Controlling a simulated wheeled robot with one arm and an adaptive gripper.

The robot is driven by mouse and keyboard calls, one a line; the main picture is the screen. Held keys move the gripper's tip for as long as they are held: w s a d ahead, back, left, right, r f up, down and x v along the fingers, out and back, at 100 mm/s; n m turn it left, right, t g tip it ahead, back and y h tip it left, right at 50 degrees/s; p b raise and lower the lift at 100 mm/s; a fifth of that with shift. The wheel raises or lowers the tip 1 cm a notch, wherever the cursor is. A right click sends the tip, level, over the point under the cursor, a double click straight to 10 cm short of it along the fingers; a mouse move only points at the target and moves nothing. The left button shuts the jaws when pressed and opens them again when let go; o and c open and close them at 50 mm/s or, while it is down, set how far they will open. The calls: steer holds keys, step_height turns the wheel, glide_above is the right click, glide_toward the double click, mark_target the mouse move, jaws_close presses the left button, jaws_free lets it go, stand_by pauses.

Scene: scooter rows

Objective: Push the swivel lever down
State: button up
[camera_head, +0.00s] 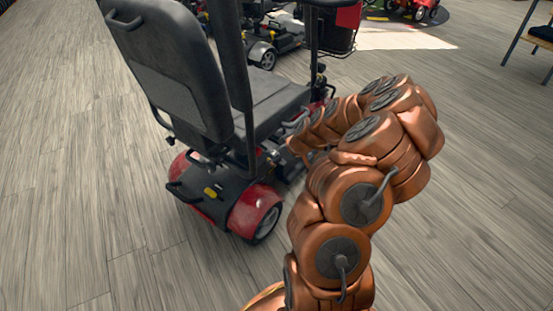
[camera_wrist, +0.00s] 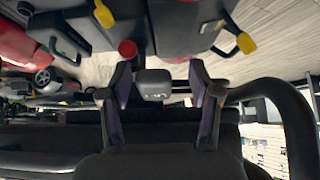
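A red and black mobility scooter (camera_head: 255,205) stands on the floor, its dark seat (camera_head: 265,105) and backrest (camera_head: 175,75) in the head view. My copper arm reaches to the seat's right side, and its end is too small there to make out. In the wrist view my gripper (camera_wrist: 160,76) is open, its two purple-padded fingers apart. A grey block (camera_wrist: 152,84) shows between them; I cannot tell whether they touch it. Ahead are a black lever with a yellow tip (camera_wrist: 103,14) and another yellow-tipped black handle (camera_wrist: 245,43). I cannot tell which is the swivel lever.
A red round knob (camera_wrist: 127,48) sits near the left finger, and a thick black curved bar (camera_wrist: 285,110) is at the right. In the head view, more scooters (camera_head: 272,35) stand behind and a chair (camera_head: 540,32) is at the far right. The wooden floor (camera_head: 70,150) is clear at left.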

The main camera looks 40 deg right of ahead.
steer(key=shift+d+r, duration=0.1)
steer(key=v, duration=1.2)
stand_by(0.4)
